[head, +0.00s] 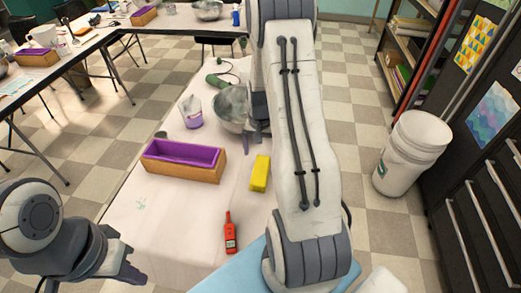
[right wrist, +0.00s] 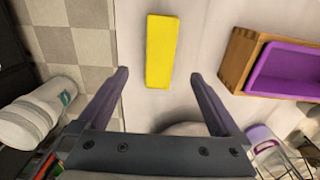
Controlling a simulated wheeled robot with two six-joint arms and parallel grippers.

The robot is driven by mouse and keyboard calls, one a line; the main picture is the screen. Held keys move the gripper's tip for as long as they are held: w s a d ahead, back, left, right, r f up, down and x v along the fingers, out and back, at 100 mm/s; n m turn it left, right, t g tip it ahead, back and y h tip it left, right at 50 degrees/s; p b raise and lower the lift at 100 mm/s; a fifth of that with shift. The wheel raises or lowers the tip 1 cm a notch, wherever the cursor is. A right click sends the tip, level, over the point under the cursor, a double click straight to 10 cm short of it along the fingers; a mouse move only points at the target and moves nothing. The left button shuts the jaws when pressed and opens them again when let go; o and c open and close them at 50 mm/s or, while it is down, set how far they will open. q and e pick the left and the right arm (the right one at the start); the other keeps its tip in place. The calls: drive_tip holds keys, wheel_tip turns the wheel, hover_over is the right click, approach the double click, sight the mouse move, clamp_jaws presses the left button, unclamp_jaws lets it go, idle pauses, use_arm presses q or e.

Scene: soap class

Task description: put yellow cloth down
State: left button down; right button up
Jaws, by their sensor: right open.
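The yellow cloth (head: 260,173), a small folded block shape, lies flat on the white table (head: 160,225), right of the wooden box with a purple liner (head: 183,160). In the right wrist view the yellow cloth (right wrist: 162,45) lies beyond the fingertips, between their lines. My right gripper (right wrist: 158,76) is open and empty, with the cloth apart from its fingers. In the head view my right arm hides most of that gripper. My left gripper (head: 127,262) is low at the left, over the table's near left side; its jaw opening is unclear.
A metal bowl (head: 232,105), a purple-based jar (head: 191,112) and a green tool (head: 220,80) stand farther back. A red-orange device (head: 230,233) lies nearer. A white bucket (head: 410,152) stands on the floor at right. The table's left front is clear.

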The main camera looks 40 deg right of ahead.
drive_tip(key=shift+r, duration=0.5)
drive_tip(key=s+a+r+n, duration=0.1)
drive_tip(key=a+r+n, duration=0.35)
drive_tip(key=a, duration=0.65)
drive_tip(key=s+a+r+n, duration=0.1)
drive_tip(key=a+r+n, duration=0.2)
drive_tip(key=a+r, duration=0.5)
drive_tip(key=s+a+r+n, duration=0.2)
drive_tip(key=s+a+n, duration=0.3)
drive_tip(key=s+a, duration=0.2)
drive_tip(key=s+a+r+n+y, duration=0.1)
drive_tip(key=s+a+r+n, duration=0.1)
drive_tip(key=s+a+n, duration=0.2)
drive_tip(key=s+a, duration=0.3)
drive_tip(key=s, duration=0.5)
drive_tip(key=shift+a+r+n, duration=0.2)
drive_tip(key=shift+r+n, duration=0.05)
drive_tip(key=shift+n, duration=0.1)
drive_tip(key=shift+w, duration=0.1)
drive_tip(key=shift+c, duration=0.3)
